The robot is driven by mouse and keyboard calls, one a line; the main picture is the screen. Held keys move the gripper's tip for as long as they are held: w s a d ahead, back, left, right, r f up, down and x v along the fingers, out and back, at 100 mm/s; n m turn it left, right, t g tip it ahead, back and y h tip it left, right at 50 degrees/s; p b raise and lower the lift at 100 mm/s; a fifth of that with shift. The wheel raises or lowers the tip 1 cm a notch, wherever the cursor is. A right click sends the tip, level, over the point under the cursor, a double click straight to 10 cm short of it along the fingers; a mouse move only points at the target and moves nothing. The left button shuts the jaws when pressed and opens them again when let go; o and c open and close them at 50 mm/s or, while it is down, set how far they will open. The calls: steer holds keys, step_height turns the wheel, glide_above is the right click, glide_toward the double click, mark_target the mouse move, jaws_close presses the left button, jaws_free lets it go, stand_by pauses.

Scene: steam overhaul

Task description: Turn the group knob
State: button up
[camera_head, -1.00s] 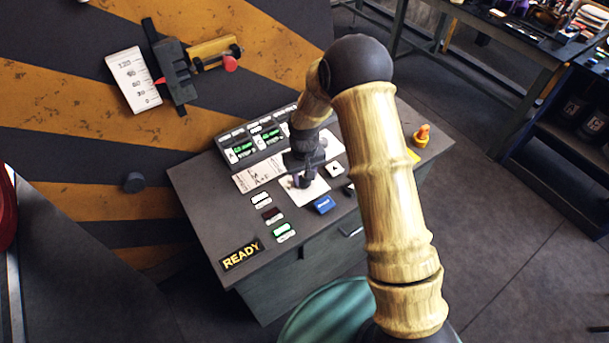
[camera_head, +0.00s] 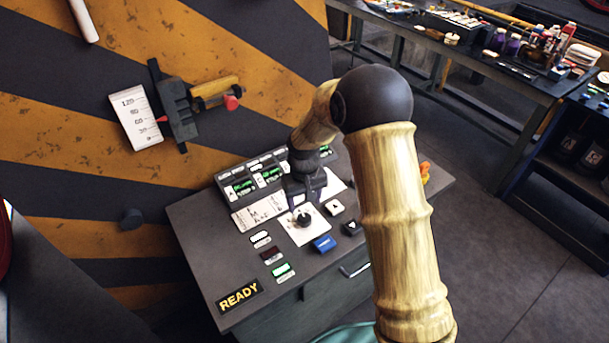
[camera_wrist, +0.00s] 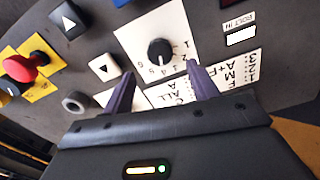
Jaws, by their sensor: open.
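The group knob (camera_head: 303,218) is a small round black knob on a white plate (camera_head: 301,235) on the sloping console top. In the wrist view the knob (camera_wrist: 160,50) stands upright from its plate, with digits printed around it. My gripper (camera_wrist: 161,70) is open and empty. Its two purple fingers are spread, with the knob lying just beyond the tips and between their lines. I see no contact with the knob. In the head view my gripper (camera_head: 300,201) hangs over the plate's far edge, close to the knob, its fingers partly hidden.
A blue button (camera_head: 324,243), a black button (camera_head: 352,228) and a white button (camera_head: 335,208) sit near the knob. A READY sign (camera_head: 239,295) lies at the console's near left corner. A red mushroom button (camera_wrist: 27,65) is at the wrist view's left.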

mark_target(304, 216)
step_height(304, 216, up, 11)
steer(key=b, duration=0.1)
steer(key=shift+r, duration=0.1)
stand_by(0.5)
steer(key=s+d+f+m+t, duration=0.1)
steer(key=s+d+m, duration=0.3)
steer(key=s+d, duration=1.1)
steer(key=s+t, duration=0.1)
steer(key=s, duration=0.2)
steer(key=shift+s+d+f+m+t, duration=0.2)
steer(key=shift+s+f+m+t, duration=0.1)
steer(key=shift+s, duration=0.1)
